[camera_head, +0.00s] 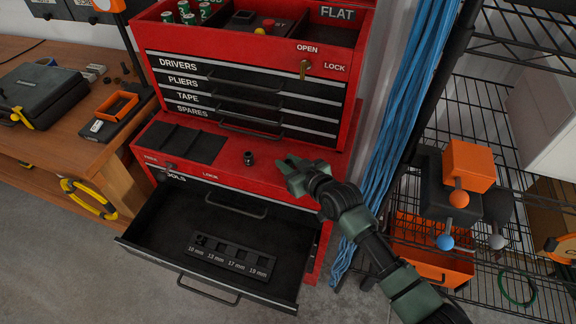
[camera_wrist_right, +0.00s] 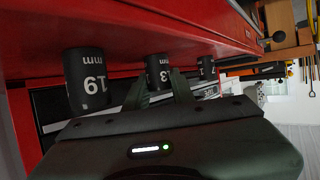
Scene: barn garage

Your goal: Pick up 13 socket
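The 13 socket (camera_wrist_right: 158,70) is a black cylinder marked "13", seen upside down in the right wrist view. It stands on the red ledge between two other sockets. My right gripper (camera_wrist_right: 157,90) is at it, with one green finger on each side; the fingers look apart, and contact is not clear. In the head view my right gripper (camera_head: 284,166) reaches in from the right over the ledge and hides the 13 socket. My left gripper is in neither view.
The 19 socket (camera_wrist_right: 87,80) and another socket (camera_wrist_right: 207,68) flank it. One socket shows left of the gripper (camera_head: 249,158). Below, an open drawer (camera_head: 150,238) holds a labelled socket rack (camera_head: 234,262). A wire shelf (camera_head: 480,110) stands right.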

